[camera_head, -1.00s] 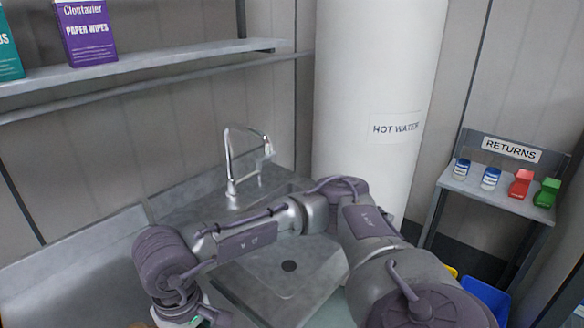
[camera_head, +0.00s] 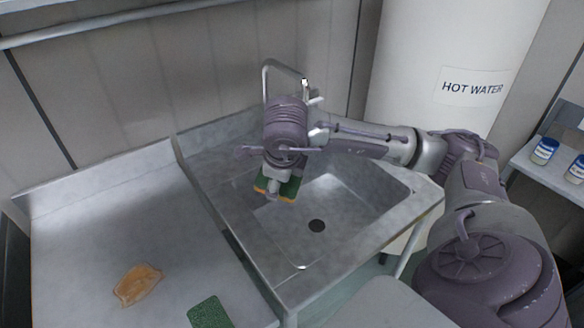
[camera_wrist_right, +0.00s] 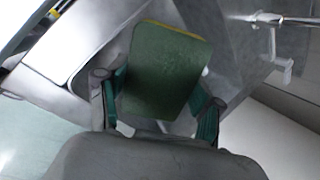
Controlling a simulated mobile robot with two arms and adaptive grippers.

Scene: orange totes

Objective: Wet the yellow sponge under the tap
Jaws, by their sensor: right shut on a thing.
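My right gripper (camera_head: 273,186) is shut on the sponge (camera_head: 290,188), which is yellow with a green scouring face. It holds the sponge above the left part of the sink basin (camera_head: 345,205). In the right wrist view the sponge's green face (camera_wrist_right: 165,70) sits between the fingers (camera_wrist_right: 160,105), with a thin yellow edge at its top. The tap's curved spout (camera_head: 284,62) rises behind my right wrist, which hides its lower part. The tap also shows at the upper right of the wrist view (camera_wrist_right: 268,18). I cannot see water running. My left gripper is out of view.
An orange-brown crumpled piece (camera_head: 137,284) and a green pad (camera_head: 208,313) lie on the counter (camera_head: 95,235) left of the sink. A white hot water tank (camera_head: 440,50) stands behind right. A shelf with blue-capped jars (camera_head: 545,150) is at the far right.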

